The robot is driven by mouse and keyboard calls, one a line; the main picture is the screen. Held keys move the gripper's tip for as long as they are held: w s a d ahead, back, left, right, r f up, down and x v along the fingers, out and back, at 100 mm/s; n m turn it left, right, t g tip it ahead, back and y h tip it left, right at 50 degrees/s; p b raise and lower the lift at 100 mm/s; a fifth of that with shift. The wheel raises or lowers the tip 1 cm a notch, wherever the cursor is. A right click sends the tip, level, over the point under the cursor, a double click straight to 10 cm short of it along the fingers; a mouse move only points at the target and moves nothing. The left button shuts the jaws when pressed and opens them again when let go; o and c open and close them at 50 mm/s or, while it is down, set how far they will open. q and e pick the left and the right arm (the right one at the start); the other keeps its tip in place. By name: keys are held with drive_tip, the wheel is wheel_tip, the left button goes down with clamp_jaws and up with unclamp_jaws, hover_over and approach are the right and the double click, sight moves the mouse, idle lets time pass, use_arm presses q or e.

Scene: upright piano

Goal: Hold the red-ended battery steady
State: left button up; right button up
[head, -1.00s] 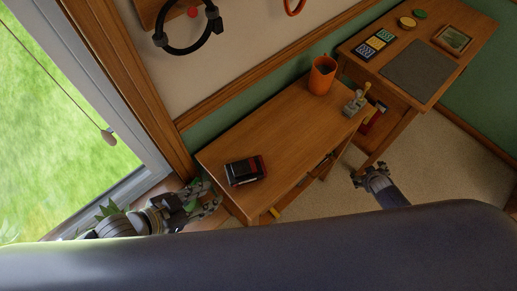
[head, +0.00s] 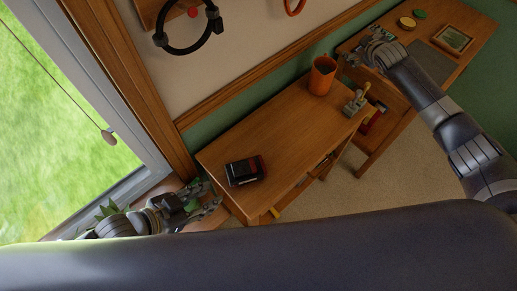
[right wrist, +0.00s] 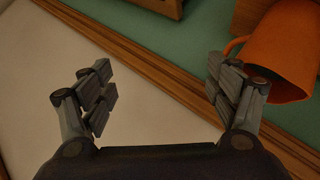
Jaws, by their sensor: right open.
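The black battery with a red end (head: 244,170) lies on the left part of the wooden table (head: 270,135). My left gripper (head: 211,194) is at the table's left front corner, a little left of and below the battery in the picture. Its fingers look spread with nothing between them, and it does not touch the battery. My right gripper (head: 368,50) is far from the battery, at the upper right by the second table. In the right wrist view the right gripper (right wrist: 160,84) is open and empty. The battery is not in that view.
An orange mug (head: 322,76) and a small grey metal tool (head: 356,103) stand at the table's far end; the mug also shows in the right wrist view (right wrist: 283,55). A second desk (head: 468,25) holds a framed picture (head: 453,39). A window is at left. The tabletop's middle is clear.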

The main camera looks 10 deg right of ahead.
drive_tip(key=a+y, duration=0.1)
drive_tip(key=a, duration=0.2)
drive_tip(key=s+a+n, duration=0.1)
drive_tip(key=a, duration=0.3)
drive_tip(key=a+n+g+y, duration=0.1)
drive_tip(key=a, duration=0.2)
drive_tip(key=shift+s+a+f+y, duration=0.25)
drive_tip(key=shift+a+f+y, duration=0.05)
drive_tip(key=shift+a+f, duration=0.1)
drive_tip(key=s+a+f+n+g+y, duration=0.1)
drive_tip(key=s+a+n+g, duration=0.15)
drive_tip(key=a, duration=0.45)
drive_tip(key=s+a+f+n+g+y, duration=0.1)
drive_tip(key=s+a+f, duration=0.1)
drive_tip(key=s+a, duration=0.3)
drive_tip(key=n+g+y, duration=0.2)
drive_tip(key=n+g, duration=0.5)
drive_tip(key=g, duration=0.1)
approach(245, 170)
drive_tip(key=shift+w+f+m, duration=0.15)
drive_tip(key=shift+w+f, duration=0.15)
drive_tip(key=shift+f, duration=0.2)
drive_tip(key=shift+w+f+m, duration=0.1)
drive_tip(key=shift+w+f, duration=0.2)
drive_tip(key=shift+f, duration=0.25)
drive_tip(key=shift+s+a+f, duration=0.1)
drive_tip(key=shift+s+f, duration=0.05)
drive_tip(key=shift+f, duration=0.1)
drive_tip(key=x, duration=1)
drive_tip(key=shift+f, duration=0.15)
